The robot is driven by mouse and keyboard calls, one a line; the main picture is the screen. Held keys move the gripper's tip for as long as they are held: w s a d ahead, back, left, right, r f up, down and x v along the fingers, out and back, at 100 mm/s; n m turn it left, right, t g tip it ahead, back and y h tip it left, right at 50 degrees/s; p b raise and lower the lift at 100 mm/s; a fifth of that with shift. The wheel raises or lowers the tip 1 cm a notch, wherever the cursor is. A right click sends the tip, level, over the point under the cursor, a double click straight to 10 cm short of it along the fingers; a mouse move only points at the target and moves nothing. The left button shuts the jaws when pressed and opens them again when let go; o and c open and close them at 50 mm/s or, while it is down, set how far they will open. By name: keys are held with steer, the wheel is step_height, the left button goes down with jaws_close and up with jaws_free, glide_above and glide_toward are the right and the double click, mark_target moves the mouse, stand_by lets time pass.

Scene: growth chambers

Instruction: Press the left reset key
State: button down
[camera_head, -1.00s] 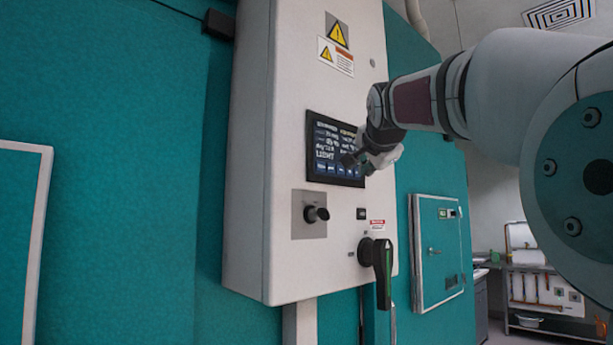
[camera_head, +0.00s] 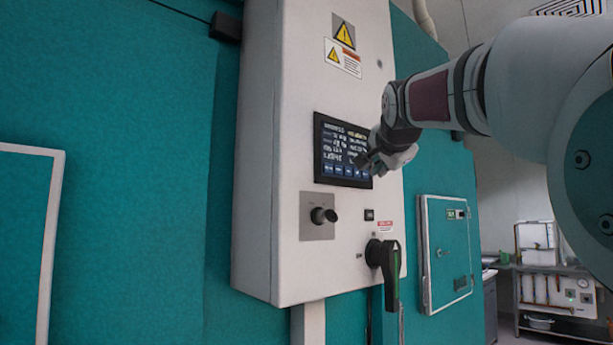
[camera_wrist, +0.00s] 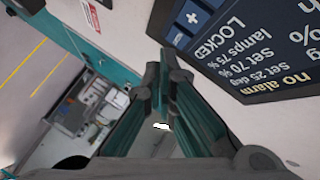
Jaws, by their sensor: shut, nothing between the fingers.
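A dark touch screen (camera_head: 342,140) is set in the front of the white control cabinet (camera_head: 290,262). A row of small blue keys (camera_head: 338,170) runs along its bottom edge; their labels are too small to read, so I cannot tell which is a reset key. My gripper (camera_head: 363,163) is shut and empty, in front of the screen's lower right part; contact cannot be told. In the wrist view my gripper (camera_wrist: 160,72) points past the screen (camera_wrist: 262,50), which shows upside down with "LOCKED" and "no alarm". A blue plus key (camera_wrist: 192,17) shows there.

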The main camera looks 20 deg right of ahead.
steer(key=s, duration=0.1)
steer(key=s+d+p, duration=0.1)
steer(key=s, duration=0.1)
steer(key=s+p, duration=0.1)
steer(key=shift+s+d, duration=0.35)
stand_by(0.7)
steer(key=s+a+f+n+g+y, duration=0.2)
steer(key=s+a+f+n, duration=0.3)
steer(key=a+f, duration=0.55)
steer(key=s+a+f+n+g+y, duration=0.2)
steer(key=s+a+f+n, duration=0.3)
steer(key=s+f, duration=0.6)
steer(key=s+a+f+n+g+y, duration=0.2)
steer(key=s+a+f+n+g, duration=0.3)
steer(key=s+f, duration=0.7)
step_height(320, 180, down, 7)
steer(key=shift+s+a+f+n, duration=0.1)
steer(key=shift+s+a+n, duration=0.05)
steer(key=shift+a+n, duration=0.7)
steer(key=shift+a, duration=0.15)
